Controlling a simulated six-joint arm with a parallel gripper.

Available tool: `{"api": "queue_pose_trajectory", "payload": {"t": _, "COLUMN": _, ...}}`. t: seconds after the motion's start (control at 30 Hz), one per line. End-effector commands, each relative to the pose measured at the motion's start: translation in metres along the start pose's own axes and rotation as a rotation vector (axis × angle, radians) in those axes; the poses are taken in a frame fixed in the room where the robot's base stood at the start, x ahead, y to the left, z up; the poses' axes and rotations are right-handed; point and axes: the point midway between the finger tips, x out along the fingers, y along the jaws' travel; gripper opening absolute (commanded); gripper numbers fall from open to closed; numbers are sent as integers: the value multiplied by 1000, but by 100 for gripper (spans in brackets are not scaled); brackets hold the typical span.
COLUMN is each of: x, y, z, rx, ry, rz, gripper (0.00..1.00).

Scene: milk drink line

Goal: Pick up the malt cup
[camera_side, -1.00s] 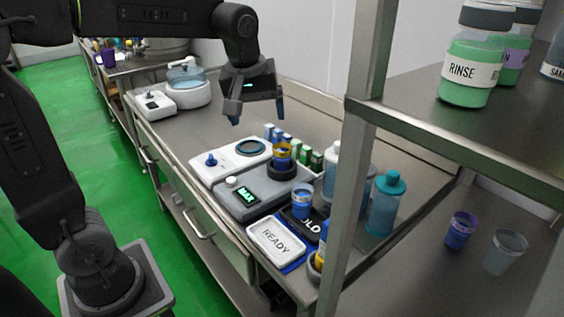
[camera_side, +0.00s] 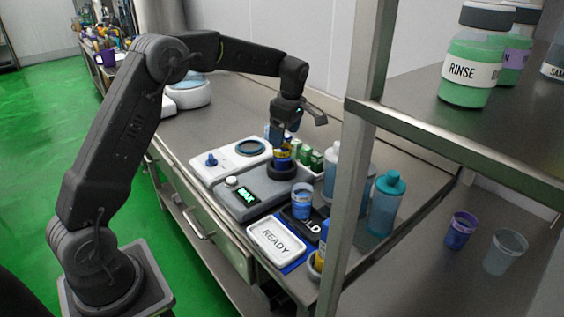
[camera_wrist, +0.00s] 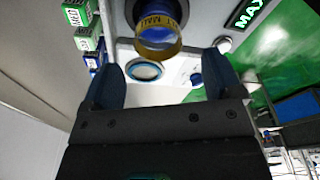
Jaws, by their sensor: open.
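The malt cup (camera_side: 281,157), blue with a yellow band, stands in a dark round holder (camera_side: 281,171) on the grey machine with the green display. In the wrist view the cup (camera_wrist: 159,30) shows its yellow rim and part of the word MALT. My gripper (camera_side: 284,138) is just above the cup in the side view and partly covers its top. In the wrist view my gripper (camera_wrist: 165,75) has its two blue fingers spread wide, with the cup ahead of the gap between them. Nothing is held.
Small green and blue boxes (camera_side: 310,160) stand close behind the cup. Another blue cup (camera_side: 301,200) stands on a dark pad in front. A READY tray (camera_side: 276,241) lies nearer, and bottles (camera_side: 384,205) stand at right. A metal shelf post (camera_side: 358,150) rises in the foreground.

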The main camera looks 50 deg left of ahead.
Motion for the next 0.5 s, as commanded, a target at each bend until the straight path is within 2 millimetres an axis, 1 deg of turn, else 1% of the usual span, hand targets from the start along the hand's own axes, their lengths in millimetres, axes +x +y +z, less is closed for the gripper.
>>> {"api": "queue_pose_trajectory", "payload": {"t": 0.03, "x": 10, "y": 0, "z": 0, "rx": 0, "ry": 1, "rz": -3, "gripper": 85}}
{"api": "queue_pose_trajectory", "payload": {"t": 0.1, "x": 19, "y": 0, "z": 0, "rx": 1, "ry": 0, "rz": -2, "gripper": 85}}
{"api": "queue_pose_trajectory", "payload": {"t": 0.37, "x": 38, "y": 0, "z": 0, "rx": 2, "ry": 0, "rz": 0, "gripper": 85}}
{"api": "queue_pose_trajectory", "payload": {"t": 0.5, "x": 59, "y": 2, "z": 0, "rx": 2, "ry": 1, "rz": -2, "gripper": 85}}
